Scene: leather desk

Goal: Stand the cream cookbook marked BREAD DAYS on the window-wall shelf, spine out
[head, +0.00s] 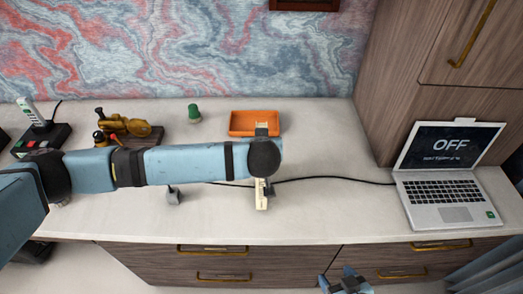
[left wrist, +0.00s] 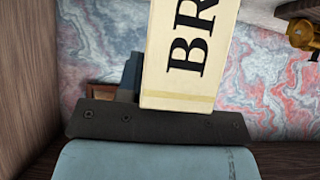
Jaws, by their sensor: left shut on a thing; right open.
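The cream cookbook (head: 262,196) hangs from my left gripper (head: 263,160) above the front half of the desk. The head view shows only its narrow edge; my arm hides much of it. In the left wrist view the cookbook (left wrist: 190,60) shows large black letters "BR", and my left gripper (left wrist: 150,118) is shut on it. My right gripper (head: 345,282) is open and empty at the bottom of the head view, in front of the drawers. I cannot make out the window-wall shelf for certain; a brown wooden edge (head: 304,4) shows at the top.
On the pale desktop (head: 325,215) stand an orange tray (head: 243,124), a green-topped object (head: 194,113), a brass instrument (head: 124,125), a small grey object (head: 174,196) and an open laptop (head: 444,190). A black cable runs to the laptop. Tall wooden cabinets (head: 400,70) rise at right.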

